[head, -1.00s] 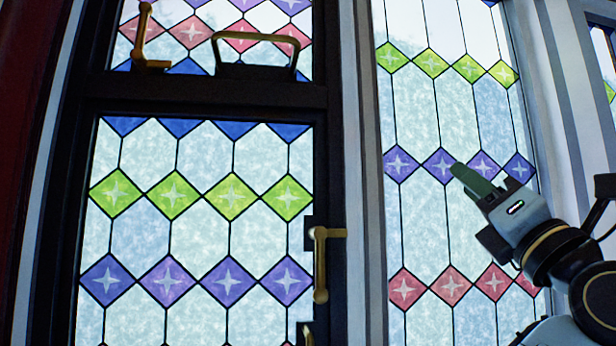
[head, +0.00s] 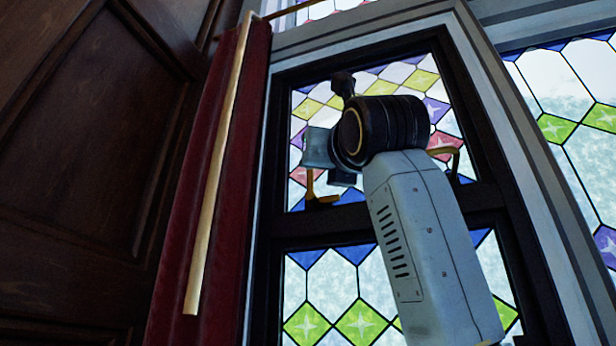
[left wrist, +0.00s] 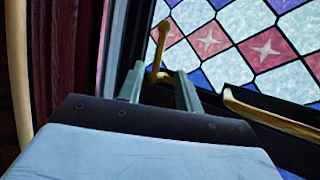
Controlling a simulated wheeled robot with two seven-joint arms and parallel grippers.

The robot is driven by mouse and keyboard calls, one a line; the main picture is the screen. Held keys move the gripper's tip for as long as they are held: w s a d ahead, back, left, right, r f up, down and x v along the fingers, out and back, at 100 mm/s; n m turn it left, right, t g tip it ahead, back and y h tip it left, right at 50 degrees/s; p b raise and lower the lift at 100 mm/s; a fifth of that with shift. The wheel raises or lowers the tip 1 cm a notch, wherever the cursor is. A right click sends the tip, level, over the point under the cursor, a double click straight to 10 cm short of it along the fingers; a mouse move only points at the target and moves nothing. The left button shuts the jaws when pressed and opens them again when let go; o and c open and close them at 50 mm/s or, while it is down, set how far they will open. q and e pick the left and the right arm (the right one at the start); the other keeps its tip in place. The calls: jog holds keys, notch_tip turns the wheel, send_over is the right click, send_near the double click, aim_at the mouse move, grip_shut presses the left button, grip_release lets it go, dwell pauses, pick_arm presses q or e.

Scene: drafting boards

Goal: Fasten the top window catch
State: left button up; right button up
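The top window catch is a brass lever on the dark lower rail of the upper stained-glass pane. In the head view the catch (head: 311,187) shows partly behind my left wrist. In the left wrist view the catch (left wrist: 160,60) stands upright with a round knob at its top. My left gripper (left wrist: 159,73) is open, its two green fingers on either side of the catch's foot as seen there. I cannot tell whether they touch it. My right gripper is out of view.
A brass pull handle (head: 452,153) is right of the catch, and shows close by in the left wrist view (left wrist: 270,115). A red curtain (head: 225,190) with a pale brass rod (head: 215,180) hangs at the left, beside dark wood panelling (head: 80,180).

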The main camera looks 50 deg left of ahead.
aim_at(311, 171)
pick_arm(q)
jog(key=p+x, duration=0.3)
jog(key=x, duration=0.7)
jog(key=shift+w+a+r+p, duration=0.15)
jog(key=shift+a+r+p, duration=0.1)
jog(key=shift+p, duration=0.15)
grip_shut()
